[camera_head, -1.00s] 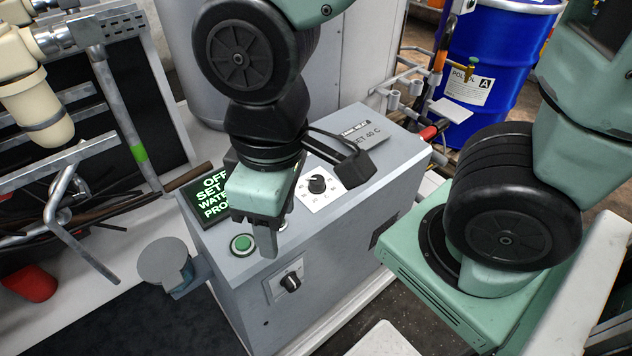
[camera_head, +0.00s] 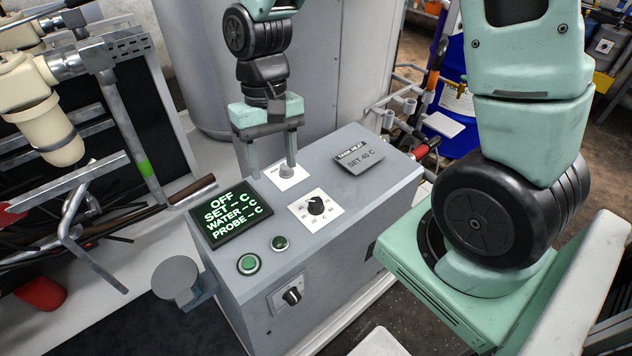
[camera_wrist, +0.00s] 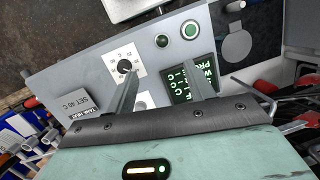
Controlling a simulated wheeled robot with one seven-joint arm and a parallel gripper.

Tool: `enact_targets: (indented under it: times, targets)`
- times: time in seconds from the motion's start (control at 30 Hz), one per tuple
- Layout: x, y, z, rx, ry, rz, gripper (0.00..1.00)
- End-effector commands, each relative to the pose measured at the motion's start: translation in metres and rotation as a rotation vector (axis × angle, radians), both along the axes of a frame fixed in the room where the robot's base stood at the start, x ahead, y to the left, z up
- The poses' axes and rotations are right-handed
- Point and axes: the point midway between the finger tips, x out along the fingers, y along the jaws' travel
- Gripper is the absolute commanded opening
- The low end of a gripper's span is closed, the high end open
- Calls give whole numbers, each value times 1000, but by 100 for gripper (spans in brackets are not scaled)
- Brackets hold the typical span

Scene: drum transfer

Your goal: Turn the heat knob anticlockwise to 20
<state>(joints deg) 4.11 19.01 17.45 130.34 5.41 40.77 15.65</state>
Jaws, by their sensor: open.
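The black heat knob (camera_head: 316,206) sits on a square white dial plate on top of the grey control box (camera_head: 345,215). It also shows in the wrist view (camera_wrist: 124,66), beside one finger. The dial numbers are too small to read surely. My gripper (camera_head: 272,170) is open and empty, fingers pointing down, behind and left of the knob and apart from it. One finger stands in front of or over a second white plate (camera_head: 284,180) at the box's back edge; contact there cannot be told. The wrist view shows both fingers (camera_wrist: 162,68) spread.
A display (camera_head: 231,211) reads OFF, with dashes for SET, WATER and PROBE. A tank (camera_head: 215,70) stands behind.

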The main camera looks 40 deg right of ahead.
Motion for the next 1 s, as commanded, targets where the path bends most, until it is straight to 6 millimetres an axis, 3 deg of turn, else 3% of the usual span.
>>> enact_targets:
  times: [0.03, 0.2, 0.3, 0.4, 0.67, 1.0]
  targets:
    - [17, -27, 6, 1, 44, -126, 53]
    - [47, -101, -11, 0, 148, -448, 53]
    - [52, -130, -20, -1, 187, -564, 53]
    - [53, -146, -27, -1, 209, -626, 53]
    - [46, -144, -51, -1, 221, -646, 53]
    - [27, -125, -113, -1, 220, -644, 53]
